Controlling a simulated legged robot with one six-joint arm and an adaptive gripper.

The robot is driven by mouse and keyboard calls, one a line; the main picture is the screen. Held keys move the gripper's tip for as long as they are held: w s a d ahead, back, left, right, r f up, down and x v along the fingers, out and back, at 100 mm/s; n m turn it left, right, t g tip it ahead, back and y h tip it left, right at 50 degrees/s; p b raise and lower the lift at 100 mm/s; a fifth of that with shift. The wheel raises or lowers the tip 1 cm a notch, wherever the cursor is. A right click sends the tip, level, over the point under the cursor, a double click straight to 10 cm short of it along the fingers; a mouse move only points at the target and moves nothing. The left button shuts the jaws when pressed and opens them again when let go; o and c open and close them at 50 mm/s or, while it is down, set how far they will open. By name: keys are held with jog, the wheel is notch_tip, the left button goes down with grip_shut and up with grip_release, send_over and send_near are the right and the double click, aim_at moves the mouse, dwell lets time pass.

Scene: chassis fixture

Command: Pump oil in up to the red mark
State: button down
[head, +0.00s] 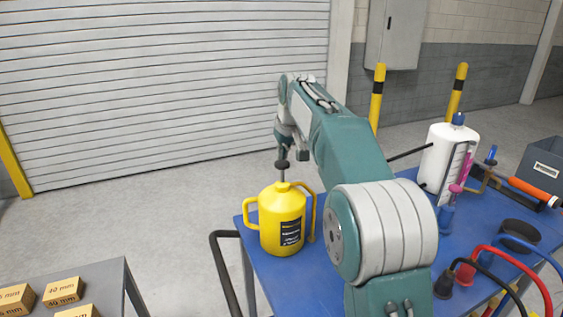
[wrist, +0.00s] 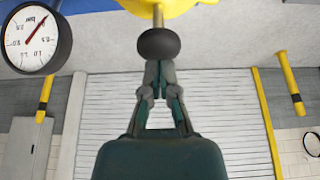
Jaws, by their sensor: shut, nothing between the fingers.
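A yellow can (head: 281,225) with side handles and a dark label stands upright at the blue table's left end. A thin rod rises from its top with a dark round knob (head: 282,165). The can's top shows at the upper edge of the wrist view (wrist: 165,4), with the knob (wrist: 158,44) below it there. My gripper (wrist: 160,66) is shut and empty, its fingertips at the knob's top; I cannot tell whether they press on it. A white reservoir (head: 447,160) stands at the table's right. I cannot make out a red mark on it.
Blue table (head: 295,275) holds red cables (head: 490,252), a black ring (head: 520,234) and an orange-handled tool (head: 533,191) on the right. A grey bench (head: 105,275) with wooden blocks is lower left. A dial gauge (wrist: 37,38) shows in the wrist view.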

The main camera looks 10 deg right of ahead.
aim_at(283, 163)
dwell(1.7)
jog(key=shift+f, duration=1.9)
jog(key=shift+r, duration=1.9)
jog(key=shift+r, duration=3.05)
